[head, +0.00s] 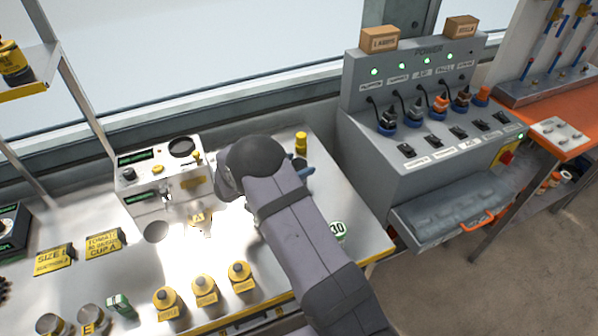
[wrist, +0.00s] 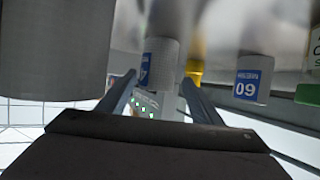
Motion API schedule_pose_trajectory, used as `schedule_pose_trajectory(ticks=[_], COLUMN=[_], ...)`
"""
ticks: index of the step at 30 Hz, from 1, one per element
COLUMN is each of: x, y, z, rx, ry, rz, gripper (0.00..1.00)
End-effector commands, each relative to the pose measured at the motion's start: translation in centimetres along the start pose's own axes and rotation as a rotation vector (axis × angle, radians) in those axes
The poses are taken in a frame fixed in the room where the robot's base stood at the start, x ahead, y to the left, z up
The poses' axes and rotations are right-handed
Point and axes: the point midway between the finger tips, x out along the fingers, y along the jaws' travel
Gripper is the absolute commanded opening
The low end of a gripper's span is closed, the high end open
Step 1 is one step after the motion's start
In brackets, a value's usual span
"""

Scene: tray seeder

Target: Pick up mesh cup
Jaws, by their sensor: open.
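My gripper (wrist: 158,80) is open in the wrist view, with one finger on each side of the middle. A grey mesh-looking cup with a blue label (wrist: 160,65) shows between and just beyond the fingertips; whether they touch it I cannot tell. A second grey cup with a blue label reading 09 (wrist: 253,78) is to the right, outside the fingers. A large grey mesh-textured cylinder (wrist: 55,50) fills the upper left, close to the camera. Which of these is the task's mesh cup I cannot tell.
A yellow item (wrist: 196,62) and a green-lidded container (wrist: 308,92) are near the cups. A grey power console (head: 430,130) rises on the right.

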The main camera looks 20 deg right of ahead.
Motion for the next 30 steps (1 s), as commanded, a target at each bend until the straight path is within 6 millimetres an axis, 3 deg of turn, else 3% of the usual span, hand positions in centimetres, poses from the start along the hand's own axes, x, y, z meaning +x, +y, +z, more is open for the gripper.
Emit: schedule_pose_trajectory(ticks=[10,20,21,26,30], x=[4.0,4.7,4.7,4.7,4.7], y=[0.6,0.5,0.5,0.5,0.5], z=[-0.1,-0.1,-0.1,-0.1,-0.1], rx=[0.0,0.0,0.0,0.0,0.0], ry=[-0.001,0.0,0.0,0.0,0.0], rz=[0.003,0.0,0.001,0.001,0.001], gripper=[0.59,0.59,0.57,0.19,0.15])
